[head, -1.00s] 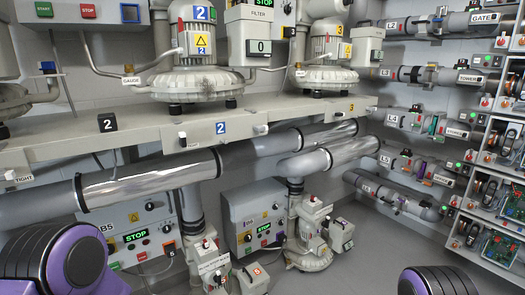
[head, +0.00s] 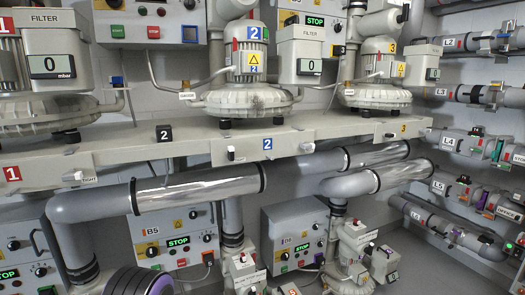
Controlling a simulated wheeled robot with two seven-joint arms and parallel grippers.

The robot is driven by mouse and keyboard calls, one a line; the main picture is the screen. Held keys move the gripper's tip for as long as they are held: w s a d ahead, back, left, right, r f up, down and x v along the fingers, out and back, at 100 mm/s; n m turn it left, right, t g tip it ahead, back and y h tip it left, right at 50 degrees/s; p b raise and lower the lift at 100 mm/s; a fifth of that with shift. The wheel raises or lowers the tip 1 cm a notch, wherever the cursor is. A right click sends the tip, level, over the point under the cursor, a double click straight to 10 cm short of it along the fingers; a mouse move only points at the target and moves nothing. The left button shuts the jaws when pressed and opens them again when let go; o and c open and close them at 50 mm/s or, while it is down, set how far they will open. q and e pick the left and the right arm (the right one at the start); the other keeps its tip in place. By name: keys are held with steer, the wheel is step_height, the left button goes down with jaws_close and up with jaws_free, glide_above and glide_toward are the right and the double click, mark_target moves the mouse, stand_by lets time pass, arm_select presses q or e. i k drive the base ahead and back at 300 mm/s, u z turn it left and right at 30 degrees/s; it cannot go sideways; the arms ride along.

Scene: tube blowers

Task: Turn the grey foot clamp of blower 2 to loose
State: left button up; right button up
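Blower 2 (head: 247,98) is a pale, ribbed round housing with a blue "2" label, standing on dark feet on the long grey shelf (head: 120,146). Below it, a grey front plate (head: 222,152) carries another blue "2". A small light lever (head: 233,154) sits at the plate's left part and a small grey piece (head: 307,147) at its right end. I cannot tell which is the foot clamp or how it is set. A black and purple part of my arm shows at the bottom left. Neither gripper is in view.
Blower 1 (head: 45,112) stands at the left and blower 3 (head: 378,95) at the right. A small lever with a tag (head: 72,177) is on the shelf edge under blower 1. Shiny pipes (head: 200,193) run below the shelf, above control boxes (head: 290,235).

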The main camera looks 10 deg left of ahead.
mark_target(303, 145)
steer(key=z, duration=0.5)
steer(key=k, duration=1.15)
steer(key=u, duration=0.25)
steer(key=i, duration=1.55)
steer(key=z, duration=0.85)
